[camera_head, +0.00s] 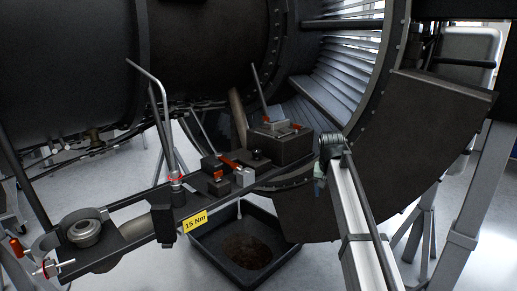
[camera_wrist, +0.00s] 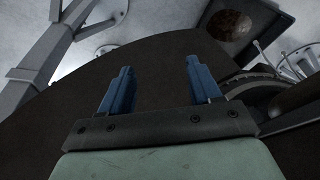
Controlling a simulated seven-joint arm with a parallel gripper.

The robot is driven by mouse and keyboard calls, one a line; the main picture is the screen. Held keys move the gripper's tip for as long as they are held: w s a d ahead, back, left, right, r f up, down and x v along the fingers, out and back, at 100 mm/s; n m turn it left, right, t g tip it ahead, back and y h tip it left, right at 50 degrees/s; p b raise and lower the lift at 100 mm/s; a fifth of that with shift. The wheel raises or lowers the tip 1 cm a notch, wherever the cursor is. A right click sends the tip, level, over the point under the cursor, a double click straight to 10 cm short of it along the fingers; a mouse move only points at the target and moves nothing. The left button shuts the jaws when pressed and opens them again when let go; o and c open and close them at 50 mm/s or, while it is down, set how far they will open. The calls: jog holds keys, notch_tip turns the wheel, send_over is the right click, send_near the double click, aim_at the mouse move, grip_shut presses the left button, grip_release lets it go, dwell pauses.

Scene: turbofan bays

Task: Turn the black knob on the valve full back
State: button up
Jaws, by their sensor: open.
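A small black knob (camera_head: 258,154) shows in the head view on the front of a dark block (camera_head: 286,148), at the right end of the dark bench plate; I cannot tell surely that it is the valve's knob, nor how far it is turned. My gripper shows in the wrist view (camera_wrist: 159,66) with two blue fingers spread wide and nothing between them. A dark curved panel fills the view behind them. In the head view my arm reaches up at the right, and only a pale green bit of the gripper shows, right of the block. The knob is not recognisable in the wrist view.
A black tray (camera_head: 204,249) with a brown patch stands on the floor below the plate. Red-handled fittings (camera_head: 219,176), a thin upright rod (camera_head: 259,84) and a yellow "15 Nm" label (camera_head: 195,222) are along the bench. The large engine casing (camera_head: 200,50) is behind.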

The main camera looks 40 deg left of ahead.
jog(key=s+a+r+n, duration=0.1)
jog(key=s+a+r, duration=0.3)
jog(key=a+r, duration=0.25)
jog(key=s+a+r, duration=0.3)
jog(key=a+r, duration=0.3)
jog(key=r, duration=0.2)
jog(key=y, duration=0.1)
send_near(257, 150)
jog(key=shift+n, duration=0.3)
jog(key=x, duration=0.8)
jog(key=shift+a+f, duration=0.1)
jog(key=shift+f, duration=0.15)
jog(key=c, duration=1)
